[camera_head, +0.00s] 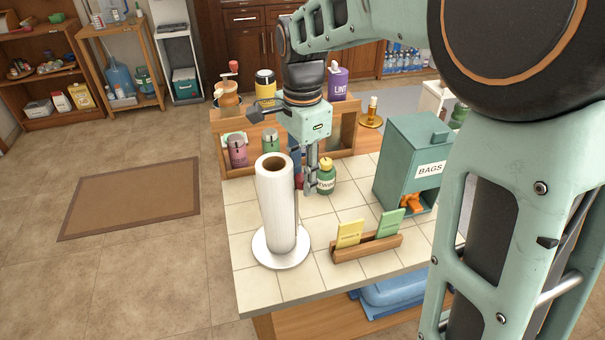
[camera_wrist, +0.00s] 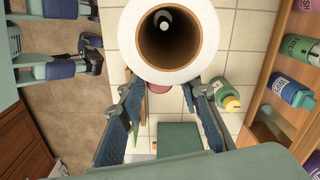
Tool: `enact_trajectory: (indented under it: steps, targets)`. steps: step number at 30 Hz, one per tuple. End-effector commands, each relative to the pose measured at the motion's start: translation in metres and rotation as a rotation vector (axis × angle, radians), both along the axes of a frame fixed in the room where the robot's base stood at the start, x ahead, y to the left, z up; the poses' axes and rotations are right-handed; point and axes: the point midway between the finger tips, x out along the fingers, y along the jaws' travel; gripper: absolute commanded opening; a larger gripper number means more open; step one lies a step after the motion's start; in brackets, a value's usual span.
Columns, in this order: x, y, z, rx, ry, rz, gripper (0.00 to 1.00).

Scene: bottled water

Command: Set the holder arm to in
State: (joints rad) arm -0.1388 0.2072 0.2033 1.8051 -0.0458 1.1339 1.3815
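The white paper roll (camera_head: 274,210) stands upright on the holder's round white base (camera_head: 268,256) at the near left of the tiled counter. A thin upright strip, probably the holder arm (camera_head: 297,208), shows along the roll's right side; I cannot make out its full shape. My gripper (camera_head: 309,188) points down just right of and behind the roll's top.
A green bottle (camera_head: 326,178) stands close right of my gripper. A wooden shelf (camera_head: 345,131) with bottles and cans is behind. A green bags box (camera_head: 412,160) and a wooden card holder (camera_head: 366,247) stand to the right. Left of the counter is open floor.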

Motion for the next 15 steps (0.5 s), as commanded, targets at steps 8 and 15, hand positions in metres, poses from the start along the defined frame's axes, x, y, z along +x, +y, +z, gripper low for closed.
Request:
enact_trajectory:
  steps: [8, 15]
  targets:
    - [0.0, 0.0, 0.0003, 0.0, 0.0, 0.0, 0.0]
    - [0.0016, -0.0034, 0.0012, 0.0, 0.0, 0.067, 0.0]
